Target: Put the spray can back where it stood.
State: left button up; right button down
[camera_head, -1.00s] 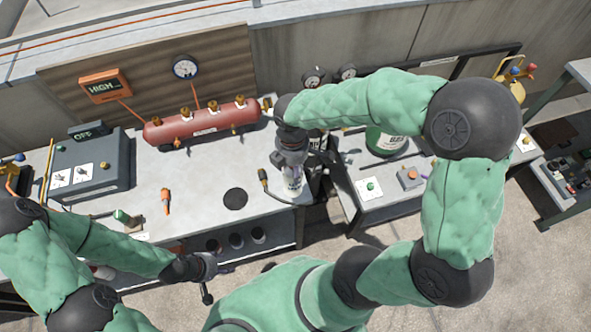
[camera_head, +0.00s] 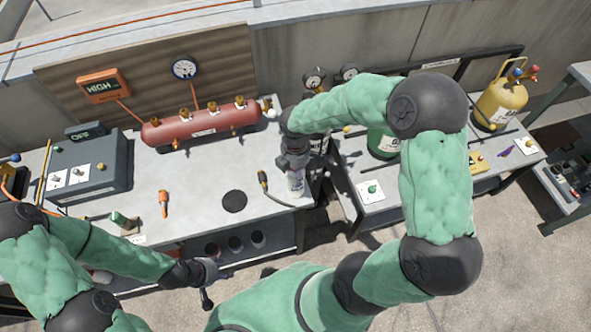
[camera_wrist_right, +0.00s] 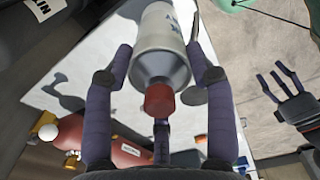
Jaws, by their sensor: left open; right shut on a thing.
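The spray can (camera_head: 296,181) is pale with a red cap and sits in my right gripper (camera_head: 294,165), near the right end of the grey workbench (camera_head: 205,178). In the right wrist view the can (camera_wrist_right: 163,45) lies between the dark fingers of the right gripper (camera_wrist_right: 162,85), red cap toward the camera. A black round mark (camera_head: 234,201) lies bare on the bench, left of the can. My left gripper (camera_head: 208,284) is open and empty, in front of the bench's front edge; its spread fingers also show in the wrist view (camera_wrist_right: 284,92).
An orange-handled tool (camera_head: 164,203) lies further left. A red tank (camera_head: 203,127) stands behind. A gap separates the bench from the right-hand table (camera_head: 385,200).

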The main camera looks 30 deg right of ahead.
jog(key=shift+f, duration=0.1)
jog(key=shift+c, duration=2.1)
grip_release()
notch_tip(320, 180, up, 12)
jog(key=p, duration=0.2)
jog(key=shift+p, duration=0.35)
